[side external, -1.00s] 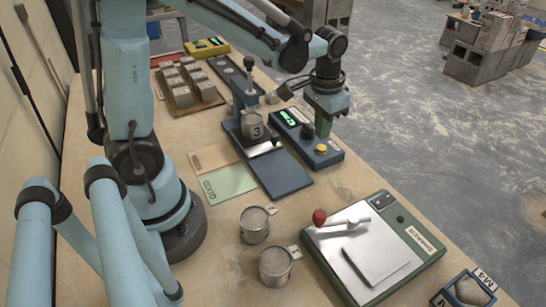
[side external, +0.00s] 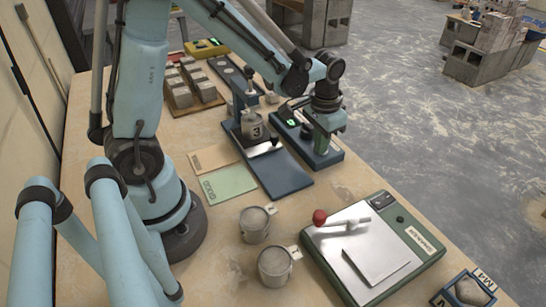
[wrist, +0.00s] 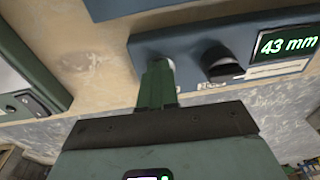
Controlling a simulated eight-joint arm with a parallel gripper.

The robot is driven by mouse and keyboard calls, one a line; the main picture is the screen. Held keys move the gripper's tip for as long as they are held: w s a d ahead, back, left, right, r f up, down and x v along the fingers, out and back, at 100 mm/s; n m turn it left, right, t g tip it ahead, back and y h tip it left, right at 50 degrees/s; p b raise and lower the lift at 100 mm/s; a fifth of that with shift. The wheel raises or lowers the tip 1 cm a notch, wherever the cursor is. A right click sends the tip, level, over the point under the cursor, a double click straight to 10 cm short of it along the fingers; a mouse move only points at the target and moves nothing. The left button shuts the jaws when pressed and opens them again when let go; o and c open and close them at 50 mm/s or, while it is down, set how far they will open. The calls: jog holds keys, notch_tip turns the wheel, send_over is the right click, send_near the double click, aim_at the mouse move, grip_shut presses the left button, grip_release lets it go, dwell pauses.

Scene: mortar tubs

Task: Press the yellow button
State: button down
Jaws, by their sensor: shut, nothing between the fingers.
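My gripper (side external: 321,148) is shut and empty, pointing down at the front end of the blue control box (side external: 337,157). Its green fingers also show in the wrist view (wrist: 157,82), with their tips over the same box (wrist: 190,43), beside the black knob (wrist: 218,62). The yellow button is hidden behind the fingers in both views. I cannot tell whether the tips touch it or whether it is pushed in.
The box's green display (wrist: 288,42) reads 43 mm. Left of the box stands a press holding a cup marked 3 (side external: 252,128). Two more cups (side external: 254,224) and a green-framed device with a red knob (side external: 319,217) stand nearer the camera.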

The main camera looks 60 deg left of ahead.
aim_at(317, 156)
jog(key=shift+w+f, duration=0.1)
jog(key=shift+f, duration=0.2)
notch_tip(317, 156, up, 14)
jog(key=s, duration=0.1)
jog(key=shift+s+d+r, duration=0.15)
jog(key=shift+d+r, duration=0.1)
jog(key=shift+d, duration=0.05)
dwell(0.4)
jog(key=shift+s, duration=0.1)
dwell(0.4)
jog(key=s+d+f+t, duration=0.2)
jog(key=s+f+t, duration=0.1)
jog(key=s+t, duration=0.3)
jog(key=shift+s, duration=0.7)
